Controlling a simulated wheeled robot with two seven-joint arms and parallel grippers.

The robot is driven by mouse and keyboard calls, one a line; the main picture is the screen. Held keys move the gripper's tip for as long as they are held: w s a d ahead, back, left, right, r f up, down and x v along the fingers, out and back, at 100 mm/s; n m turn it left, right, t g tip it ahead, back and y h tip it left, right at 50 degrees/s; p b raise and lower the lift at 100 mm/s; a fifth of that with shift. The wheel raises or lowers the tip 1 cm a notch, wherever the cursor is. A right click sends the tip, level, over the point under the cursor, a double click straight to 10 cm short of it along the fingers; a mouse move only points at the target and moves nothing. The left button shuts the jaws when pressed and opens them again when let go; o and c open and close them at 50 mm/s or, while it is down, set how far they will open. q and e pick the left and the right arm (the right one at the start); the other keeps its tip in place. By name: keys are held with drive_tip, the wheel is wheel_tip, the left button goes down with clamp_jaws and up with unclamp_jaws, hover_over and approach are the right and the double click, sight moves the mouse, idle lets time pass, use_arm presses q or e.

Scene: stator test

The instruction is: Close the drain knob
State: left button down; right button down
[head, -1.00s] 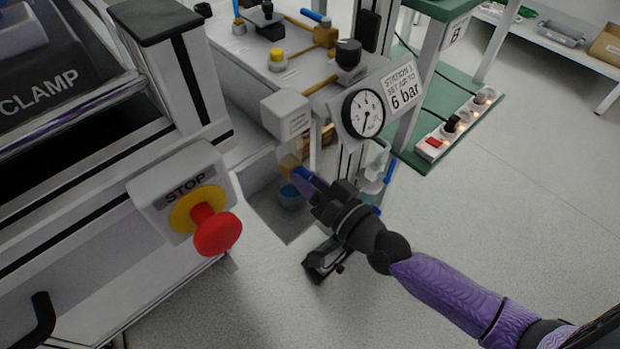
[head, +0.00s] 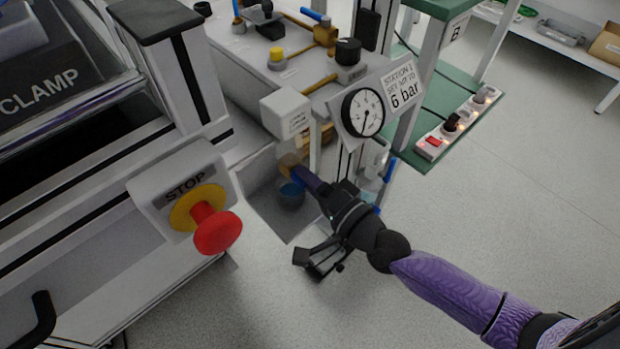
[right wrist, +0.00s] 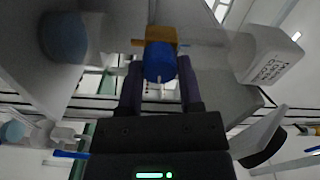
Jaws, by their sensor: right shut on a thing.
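The blue drain knob (right wrist: 160,62) sits on a brass fitting (right wrist: 160,36) in the right wrist view. The two fingers of my right gripper (right wrist: 160,72) stand on either side of the knob, shut on it. In the head view my right gripper (head: 303,176) reaches in under the white filter box (head: 286,115), and its fingers largely hide the knob. A small pale mark shows on the knob's face in the wrist view. My left gripper is not in view.
A blue cup (head: 291,196) stands below the fitting. The pressure gauge (head: 363,112) and a 6 bar sign (head: 403,88) are just above my right wrist. A red stop button (head: 217,231) sticks out at the left. Open floor lies to the right.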

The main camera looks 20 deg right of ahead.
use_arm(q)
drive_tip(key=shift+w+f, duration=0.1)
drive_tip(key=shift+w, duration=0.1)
use_arm(e)
drive_tip(key=shift+m, duration=0.3)
drive_tip(key=shift+c, duration=1.3)
unclamp_jaws()
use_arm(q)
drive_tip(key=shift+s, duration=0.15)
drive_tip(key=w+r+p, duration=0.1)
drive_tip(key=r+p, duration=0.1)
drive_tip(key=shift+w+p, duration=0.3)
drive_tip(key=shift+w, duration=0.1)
use_arm(e)
drive_tip(key=v, duration=1)
